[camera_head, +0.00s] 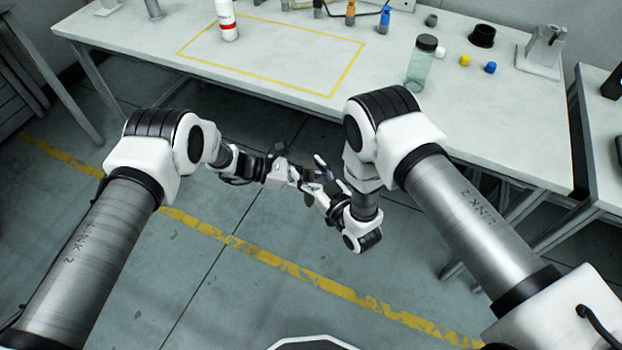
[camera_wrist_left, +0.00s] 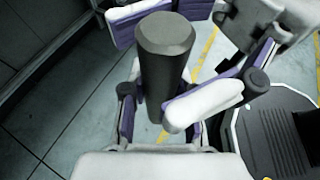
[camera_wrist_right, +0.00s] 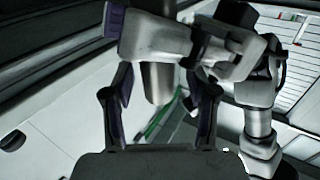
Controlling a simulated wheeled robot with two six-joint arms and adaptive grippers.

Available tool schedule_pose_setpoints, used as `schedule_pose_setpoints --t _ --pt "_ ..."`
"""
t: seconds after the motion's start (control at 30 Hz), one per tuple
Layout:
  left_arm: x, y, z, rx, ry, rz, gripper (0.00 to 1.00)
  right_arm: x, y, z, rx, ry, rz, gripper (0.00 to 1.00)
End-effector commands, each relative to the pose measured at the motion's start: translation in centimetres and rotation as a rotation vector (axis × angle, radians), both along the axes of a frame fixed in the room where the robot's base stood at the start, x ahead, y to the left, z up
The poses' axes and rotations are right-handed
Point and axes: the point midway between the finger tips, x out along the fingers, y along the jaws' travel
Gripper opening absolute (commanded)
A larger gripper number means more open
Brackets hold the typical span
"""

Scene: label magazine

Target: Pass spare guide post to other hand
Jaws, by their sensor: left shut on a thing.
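The spare guide post (camera_wrist_left: 165,80) is a dark grey bar with a faceted end, standing large in the left wrist view. My left gripper (camera_wrist_left: 160,125) is shut on it. My right gripper (camera_wrist_right: 160,100) is open, with its two fingers spread on either side of the post (camera_wrist_right: 157,82) and gaps showing beside it. A white finger of the left gripper crosses the post in the right wrist view. In the head view the left gripper (camera_head: 300,178) and right gripper (camera_head: 322,182) meet in front of the table, over the floor; the post is too small to make out clearly there.
The white table (camera_head: 290,95) lies beyond the hands, with a yellow outlined area. On it stand a white and red bottle (camera_head: 227,20), a clear jar with black lid (camera_head: 421,62), small coloured caps (camera_head: 465,60) and a grey fixture (camera_head: 543,50). Open floor lies below the hands.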

Motion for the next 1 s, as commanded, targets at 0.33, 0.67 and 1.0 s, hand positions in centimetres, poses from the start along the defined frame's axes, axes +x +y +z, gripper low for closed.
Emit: schedule_pose_setpoints --t 0.33,0.67,1.0 --pt "0.0 0.0 0.0 -0.001 0.000 0.000 0.00 -2.6 -1.5 -0.1 0.000 0.007 -0.002 0.58" --pt "0.0 0.0 0.0 -0.001 0.000 0.000 0.00 -6.6 -3.6 -0.9 -0.011 0.041 0.003 0.58" --pt "0.0 0.0 0.1 -0.001 0.000 0.000 0.00 -15.7 -9.9 -12.5 -0.294 0.766 -0.104 0.58"
